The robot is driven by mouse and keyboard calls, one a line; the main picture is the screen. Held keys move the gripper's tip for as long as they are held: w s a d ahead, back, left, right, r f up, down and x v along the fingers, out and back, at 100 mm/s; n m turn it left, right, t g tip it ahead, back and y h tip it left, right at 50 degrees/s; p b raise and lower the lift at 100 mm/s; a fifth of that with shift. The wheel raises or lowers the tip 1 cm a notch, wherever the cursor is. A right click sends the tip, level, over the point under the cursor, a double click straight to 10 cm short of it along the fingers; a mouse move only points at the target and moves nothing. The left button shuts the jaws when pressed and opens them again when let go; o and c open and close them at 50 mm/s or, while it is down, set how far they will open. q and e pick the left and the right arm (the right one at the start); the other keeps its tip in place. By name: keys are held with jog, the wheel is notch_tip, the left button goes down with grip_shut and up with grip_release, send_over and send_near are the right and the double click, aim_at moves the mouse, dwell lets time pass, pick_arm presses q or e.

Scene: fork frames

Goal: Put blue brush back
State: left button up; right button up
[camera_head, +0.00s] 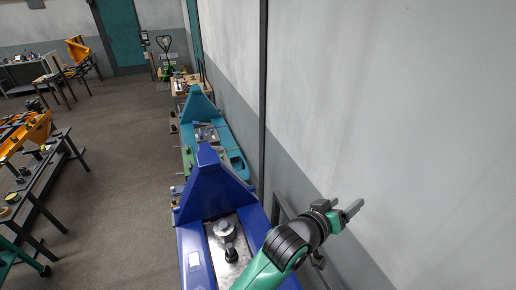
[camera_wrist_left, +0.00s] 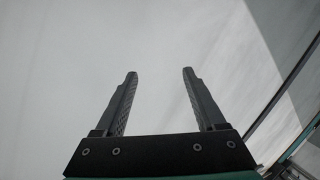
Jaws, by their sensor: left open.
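My left gripper (camera_head: 350,206) is at the right of the head view, raised beside the grey wall, with its arm coming up from the bottom edge. In the left wrist view its two fingers (camera_wrist_left: 160,75) stand wide apart with only pale wall behind them, so it is open and empty. I cannot make out a blue brush in either view. My right gripper is not in view.
A dark blue fork frame (camera_head: 204,202) stands below and left of the gripper, with a metal cylinder (camera_head: 226,232) on its plate. A teal frame (camera_head: 235,142) stands behind it. A workbench (camera_head: 40,178) is at the left. Open floor (camera_head: 125,170) lies between.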

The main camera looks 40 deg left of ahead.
pick_arm(q)
jog(key=s+a+r+m+t, duration=0.1)
jog(key=s+a+r+t, duration=0.15)
jog(key=r, duration=0.75)
jog(key=s+a+r+m+t, duration=0.1)
jog(key=s+r+m+t, duration=0.15)
jog(key=r, duration=0.85)
jog(key=s+a+r+m+t, duration=0.3)
jog(key=s+r+t, duration=0.4)
jog(key=s+r, duration=1)
jog(key=shift+s+a+r+t, duration=0.25)
jog(key=shift+s+a+t, duration=0.15)
jog(key=shift+s, duration=0.75)
